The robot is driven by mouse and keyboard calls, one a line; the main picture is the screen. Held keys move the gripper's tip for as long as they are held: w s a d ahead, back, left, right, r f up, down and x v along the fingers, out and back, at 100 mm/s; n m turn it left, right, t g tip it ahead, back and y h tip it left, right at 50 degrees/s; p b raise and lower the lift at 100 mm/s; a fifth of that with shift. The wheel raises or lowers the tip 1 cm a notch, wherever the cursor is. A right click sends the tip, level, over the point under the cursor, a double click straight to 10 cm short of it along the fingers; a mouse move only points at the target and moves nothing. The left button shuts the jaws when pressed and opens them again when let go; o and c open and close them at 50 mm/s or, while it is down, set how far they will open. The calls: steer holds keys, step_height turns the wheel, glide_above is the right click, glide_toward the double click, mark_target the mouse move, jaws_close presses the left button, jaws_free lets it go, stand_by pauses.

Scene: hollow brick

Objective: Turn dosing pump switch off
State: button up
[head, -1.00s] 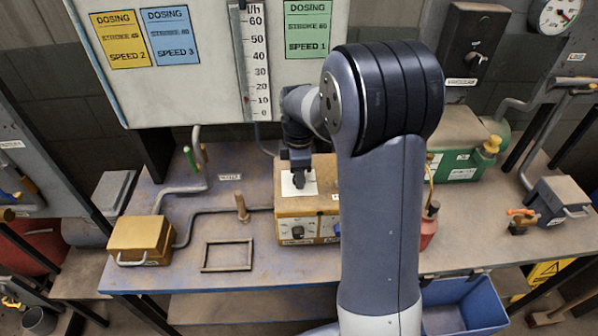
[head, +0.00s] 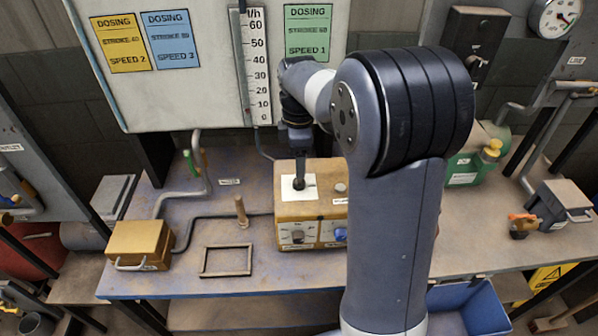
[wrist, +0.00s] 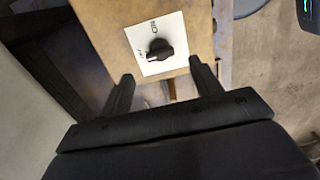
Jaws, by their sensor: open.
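The ochre dosing pump (head: 325,209) stands on the bench in the head view, partly hidden by my arm. Its top carries a white plate (head: 289,193) with a black rotary switch. In the wrist view the switch (wrist: 160,49) sits on the white plate (wrist: 140,38), with small black lettering beside it. I cannot tell for sure which mark the knob points to. My gripper (wrist: 161,72) is open, its two fingers apart and the knob seen between and beyond their tips. In the head view my gripper (head: 299,165) hangs over the plate; contact is unclear.
A yellow box (head: 140,243) and an empty frame (head: 227,260) lie on the bench at left. A wooden peg (head: 240,208) stands left of the pump. A green pump (head: 470,168) is at right. A blue bin (head: 470,306) is below the bench.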

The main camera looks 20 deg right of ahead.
mark_target(299, 182)
step_height(299, 182, up, 4)
steer(key=shift+r, duration=0.15)
stand_by(0.3)
step_height(299, 182, down, 11)
steer(key=shift+p, duration=0.4)
stand_by(0.4)
